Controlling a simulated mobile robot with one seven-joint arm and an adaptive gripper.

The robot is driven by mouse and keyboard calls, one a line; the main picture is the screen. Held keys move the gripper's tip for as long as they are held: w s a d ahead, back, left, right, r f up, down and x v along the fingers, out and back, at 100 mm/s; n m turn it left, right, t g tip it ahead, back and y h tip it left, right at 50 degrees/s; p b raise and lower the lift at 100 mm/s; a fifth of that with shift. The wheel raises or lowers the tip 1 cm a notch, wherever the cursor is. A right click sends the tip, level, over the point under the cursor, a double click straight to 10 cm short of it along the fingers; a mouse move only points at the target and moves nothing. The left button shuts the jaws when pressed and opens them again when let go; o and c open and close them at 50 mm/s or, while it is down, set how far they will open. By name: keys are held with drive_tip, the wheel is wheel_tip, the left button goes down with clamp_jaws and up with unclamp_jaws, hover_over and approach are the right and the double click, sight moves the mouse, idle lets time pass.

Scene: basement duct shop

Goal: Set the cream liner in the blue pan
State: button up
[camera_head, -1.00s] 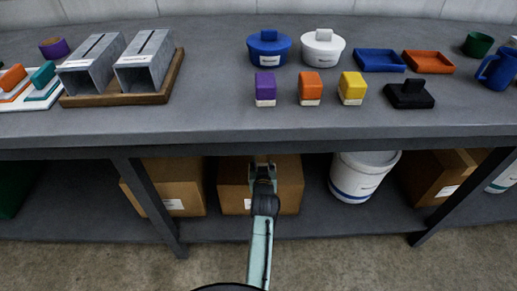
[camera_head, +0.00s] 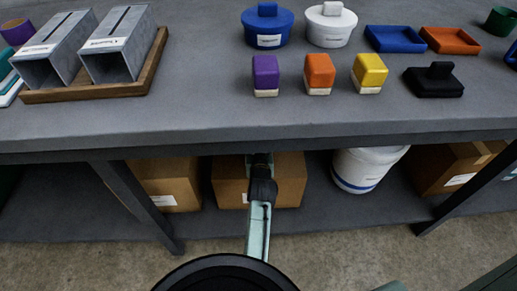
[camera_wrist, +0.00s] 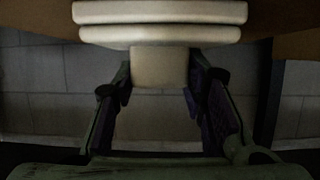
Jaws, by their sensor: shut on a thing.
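In the wrist view my gripper (camera_wrist: 160,78) is shut on the narrow block-like grip of the cream liner (camera_wrist: 160,12). In the head view my gripper (camera_head: 259,163) is below the front edge of the tabletop, and the liner cannot be made out there. The blue pan (camera_head: 395,39), a shallow square tray, lies on the table at the back right. It looks empty.
An orange tray (camera_head: 450,40) sits right of the blue pan, and a black handled block (camera_head: 434,82) in front. Purple, orange and yellow blocks (camera_head: 319,72) and lidded blue and white pots (camera_head: 268,27) stand nearby. The table edge (camera_head: 300,137) lies above my gripper.

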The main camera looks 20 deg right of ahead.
drive_tip(key=shift+f, duration=0.15)
drive_tip(key=o, duration=1.2)
drive_tip(key=shift+c, duration=0.2)
